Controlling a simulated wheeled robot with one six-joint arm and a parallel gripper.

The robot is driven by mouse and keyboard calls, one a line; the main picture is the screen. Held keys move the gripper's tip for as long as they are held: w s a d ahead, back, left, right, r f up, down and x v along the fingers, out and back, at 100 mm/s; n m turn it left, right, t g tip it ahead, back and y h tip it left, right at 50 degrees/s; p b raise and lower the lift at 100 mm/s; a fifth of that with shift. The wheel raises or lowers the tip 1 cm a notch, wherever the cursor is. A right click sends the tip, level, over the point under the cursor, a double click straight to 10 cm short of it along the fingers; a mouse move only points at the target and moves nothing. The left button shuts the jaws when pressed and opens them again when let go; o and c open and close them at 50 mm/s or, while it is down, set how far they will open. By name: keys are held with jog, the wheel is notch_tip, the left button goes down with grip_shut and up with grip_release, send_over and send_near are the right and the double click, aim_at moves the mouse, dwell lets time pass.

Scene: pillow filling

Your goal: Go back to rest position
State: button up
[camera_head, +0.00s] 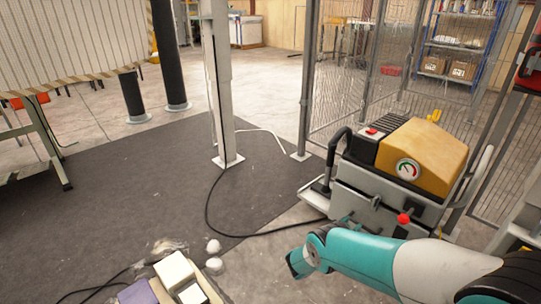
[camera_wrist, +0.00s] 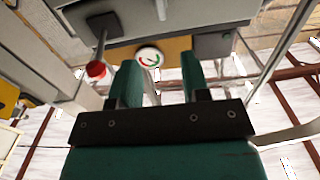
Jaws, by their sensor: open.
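My gripper (camera_wrist: 158,82) shows in the wrist view as two green fingers, spread apart with nothing between them. In the head view my teal and white arm reaches in from the lower right, in front of the machine (camera_head: 427,157), which has a yellow top and grey body. I cannot make out the gripper fingers there. Whether the fingers touch the machine cannot be told; they look apart from it.
White and purple blocks (camera_head: 174,271) and white lumps (camera_head: 214,246) lie at the bottom of the head view. A black cable (camera_head: 208,215) runs across the dark mat (camera_head: 130,190). A grey post (camera_head: 217,80) stands mid-view. Mesh fencing (camera_head: 335,60) is behind the machine. The mat's middle is mostly clear.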

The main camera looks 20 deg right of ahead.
jog(key=shift+w+r, duration=0.1)
jog(key=w+a+r+g+y, duration=0.1)
jog(key=w+a+r+y, duration=0.25)
jog(key=w+r, duration=0.4)
jog(key=w+a+r+n+y, duration=0.2)
jog(key=a+r+y, duration=0.1)
jog(key=a+r, duration=0.25)
jog(key=w+a+r+n+y, duration=0.2)
jog(key=w+a+r+y, duration=0.1)
jog(key=a+r, duration=0.25)
jog(key=s+a+r+n+g+y, duration=0.1)
jog(key=s+a+r+n+y, duration=0.2)
jog(key=s+a+r, duration=0.3)
jog(key=s+a+r+n+g+y, duration=0.1)
jog(key=s+a+r+n+y, duration=0.15)
jog(key=a+r, duration=0.4)
jog(key=s+a+r+n+g+y, duration=0.1)
jog(key=s+a+r+n+y, duration=0.2)
jog(key=s, duration=0.8)
jog(key=s+a+r+n+g+y, duration=0.15)
jog(key=s+a+r+n, duration=0.35)
jog(key=s, duration=0.7)
jog(key=s+a+r+n+g+y, duration=0.1)
jog(key=s+r+n+g, duration=0.3)
jog(key=s, duration=0.7)
notch_tip(320, 180, up, 30)
jog(key=t+p, duration=0.2)
jog(key=p, duration=2.6)
jog(key=shift+f+m, duration=0.15)
jog(key=shift+m, duration=0.3)
